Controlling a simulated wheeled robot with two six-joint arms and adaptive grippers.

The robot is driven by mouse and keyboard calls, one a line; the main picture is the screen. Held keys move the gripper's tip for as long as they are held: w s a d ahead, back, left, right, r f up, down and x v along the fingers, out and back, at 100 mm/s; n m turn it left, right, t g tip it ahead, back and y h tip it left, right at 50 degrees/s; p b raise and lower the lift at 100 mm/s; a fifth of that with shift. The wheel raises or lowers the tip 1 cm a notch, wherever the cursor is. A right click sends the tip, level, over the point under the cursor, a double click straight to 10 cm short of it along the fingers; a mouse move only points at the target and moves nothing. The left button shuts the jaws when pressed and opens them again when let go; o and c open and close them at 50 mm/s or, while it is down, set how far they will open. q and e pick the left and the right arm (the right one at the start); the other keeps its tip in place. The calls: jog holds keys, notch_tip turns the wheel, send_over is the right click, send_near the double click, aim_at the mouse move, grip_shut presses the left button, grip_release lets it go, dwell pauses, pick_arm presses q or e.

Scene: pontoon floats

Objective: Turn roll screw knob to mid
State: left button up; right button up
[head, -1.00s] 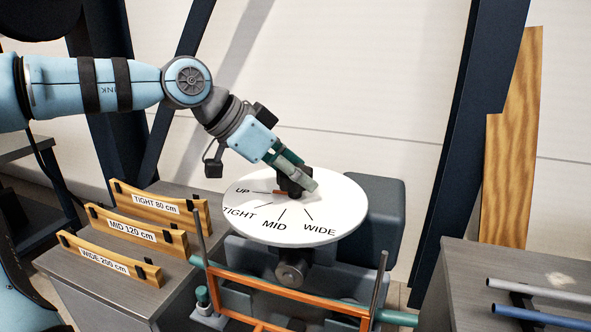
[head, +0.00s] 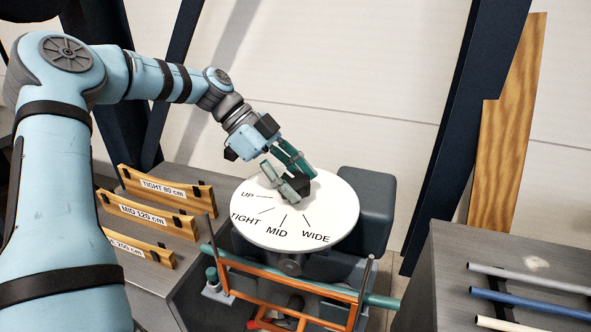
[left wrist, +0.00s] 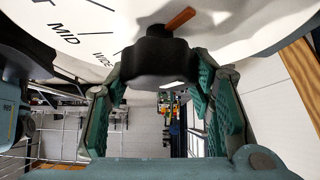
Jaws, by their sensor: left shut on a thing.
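The black roll screw knob (head: 301,186) stands in the upper middle of a white round dial (head: 285,222) marked UP, TIGHT, MID and WIDE. My left gripper (head: 293,180) is shut on the knob, a green finger on either side, reaching in from the upper left. In the left wrist view the knob (left wrist: 155,58) sits between the fingertips. Its orange-brown pointer (left wrist: 180,18) sticks out up and to the right there, away from the MID and WIDE labels at left. The pointer is hidden in the head view. My right gripper is not in view.
Wooden gauges labelled TIGHT 80 cm (head: 166,187), MID 120 cm (head: 145,212) and WIDE 200 cm stand on a cabinet at left. An orange frame (head: 280,290) lies in front below the dial. Tubes (head: 530,301) lie on the right bench. A wooden board (head: 507,125) leans behind.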

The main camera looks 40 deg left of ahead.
pick_arm(q)
jog(key=m+g, duration=0.5)
jog(key=m, duration=0.1)
jog(key=shift+m, duration=0.3)
dwell(0.4)
jog(key=o, duration=1.2)
jog(key=shift+c, duration=0.2)
